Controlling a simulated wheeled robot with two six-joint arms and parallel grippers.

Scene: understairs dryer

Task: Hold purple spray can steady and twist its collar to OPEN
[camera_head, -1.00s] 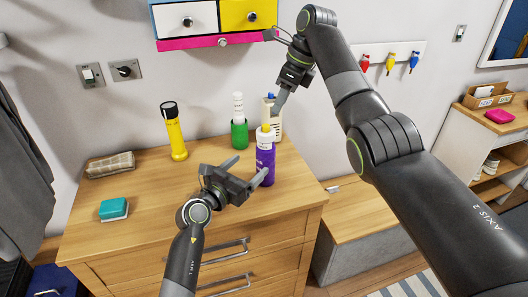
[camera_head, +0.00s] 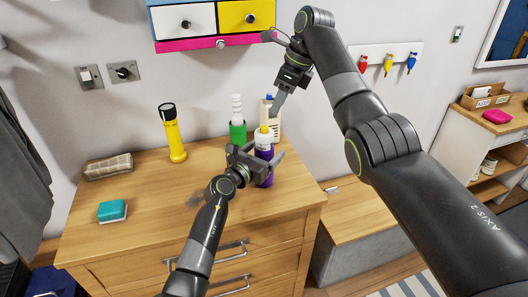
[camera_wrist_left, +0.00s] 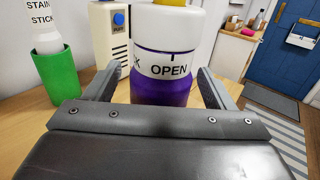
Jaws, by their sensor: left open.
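The purple spray can (camera_head: 265,177) stands upright on the wooden dresser top, with a white collar and a yellow top. In the left wrist view its white collar (camera_wrist_left: 170,45) reads "OPEN", with a dark mark line above the word; part of another word shows to the left. My left gripper (camera_head: 263,156) is open, its fingers on either side of the can; I cannot tell whether they touch it. The fingers (camera_wrist_left: 157,80) also flank the can in the left wrist view. My right gripper (camera_head: 271,76) is open and empty, above and behind the can.
A green-based stain stick (camera_head: 238,131) and a cream bottle with a blue button (camera_head: 270,117) stand close behind the can. Drawers (camera_head: 219,22) hang above.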

